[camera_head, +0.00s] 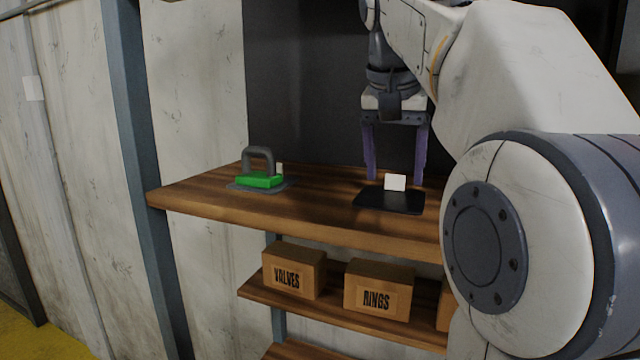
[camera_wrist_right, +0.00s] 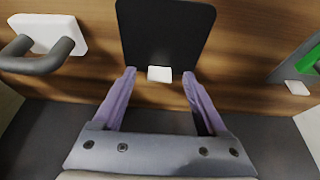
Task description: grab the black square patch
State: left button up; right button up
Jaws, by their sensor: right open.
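The black square patch (camera_head: 388,201) lies flat on the wooden top shelf, and a small white tab (camera_head: 395,182) stands up at its back edge. In the right wrist view the patch (camera_wrist_right: 165,30) is ahead of the fingers, with the white tab (camera_wrist_right: 159,74) between the fingertips. My right gripper (camera_head: 394,179) is open and points down at the patch's back edge. Its two purple fingers (camera_wrist_right: 159,72) stand either side of the tab, apart from it. I cannot tell the exact height of the fingertips above the shelf. My left gripper is not in view.
A green-based tool with a grey handle (camera_head: 260,180) sits on a grey patch at the shelf's left. A white-based handled tool (camera_wrist_right: 45,35) is at the wrist view's left. Boxes marked VALVES (camera_head: 294,270) and RINGS (camera_head: 379,288) stand on the lower shelf. A dark panel backs the top shelf (camera_head: 300,212).

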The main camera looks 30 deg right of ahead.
jog(key=shift+w+d, duration=0.3)
jog(key=shift+d, duration=0.1)
jog(key=shift+w+d+f, duration=0.1)
jog(key=shift+f, duration=0.45)
grip_shut()
jog(key=shift+r, duration=0.15)
